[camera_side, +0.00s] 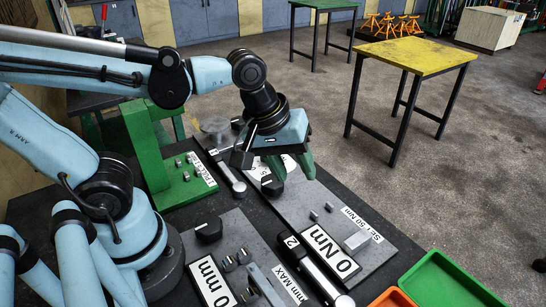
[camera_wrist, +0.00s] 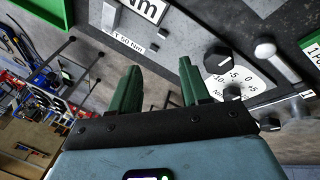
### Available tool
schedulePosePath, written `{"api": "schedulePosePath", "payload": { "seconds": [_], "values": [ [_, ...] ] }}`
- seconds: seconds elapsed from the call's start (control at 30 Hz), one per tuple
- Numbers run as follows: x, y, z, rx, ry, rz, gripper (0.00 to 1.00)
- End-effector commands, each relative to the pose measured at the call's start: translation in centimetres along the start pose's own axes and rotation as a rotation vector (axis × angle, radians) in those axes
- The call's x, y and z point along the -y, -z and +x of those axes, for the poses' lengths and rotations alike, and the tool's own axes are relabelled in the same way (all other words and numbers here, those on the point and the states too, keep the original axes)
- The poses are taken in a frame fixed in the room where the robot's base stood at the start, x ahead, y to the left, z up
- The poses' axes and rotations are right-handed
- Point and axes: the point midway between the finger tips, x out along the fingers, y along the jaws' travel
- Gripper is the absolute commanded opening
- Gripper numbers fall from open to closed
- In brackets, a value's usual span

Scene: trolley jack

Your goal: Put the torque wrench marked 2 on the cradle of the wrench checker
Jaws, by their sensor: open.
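The torque wrench marked 2 (camera_side: 312,264) is a dark bar with a white number label. In the side view it lies slanted along the near edge of the wrench checker (camera_side: 330,205), a grey plate with a "0 Nm" display and a "Set 50 Nm" label. Small pegs and a grey block stand on the plate; I cannot tell which form the cradle. My gripper (camera_side: 290,172) has green fingers. It is open and empty above the far part of the checker. The wrist view also shows my gripper (camera_wrist: 160,72) spread, with the checker's display (camera_wrist: 150,9) beyond it.
A green stand (camera_side: 150,150) rises behind at left. Another wrench (camera_side: 229,178) lies near that stand. A green tray (camera_side: 447,281) and an orange tray (camera_side: 393,298) sit at the right front.

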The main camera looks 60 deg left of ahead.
Motion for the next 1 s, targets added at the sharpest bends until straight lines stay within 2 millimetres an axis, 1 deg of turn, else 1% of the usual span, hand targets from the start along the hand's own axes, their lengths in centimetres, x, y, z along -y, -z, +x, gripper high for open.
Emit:
{"api": "schedulePosePath", "payload": {
  "seconds": [0.03,0.2,0.3,0.4,0.43,0.47,0.6,1.0],
  "values": [
    [0.9,0.8,-0.1,-0.036,-0.012,0.082,0.46],
    [3.1,3.2,-0.4,-0.165,-0.022,0.400,0.46],
    [4.2,4.1,-0.6,-0.225,-0.006,0.548,0.46],
    [4.9,4.8,-0.7,-0.266,0.011,0.650,0.46],
    [5.0,4.9,-0.8,-0.274,0.015,0.672,0.46],
    [5.2,5.0,-0.8,-0.280,0.019,0.691,0.51],
    [5.3,5.2,-0.8,-0.293,0.027,0.728,0.51],
    [5.1,5.0,-0.8,-0.283,0.026,0.744,0.51]
  ]
}}
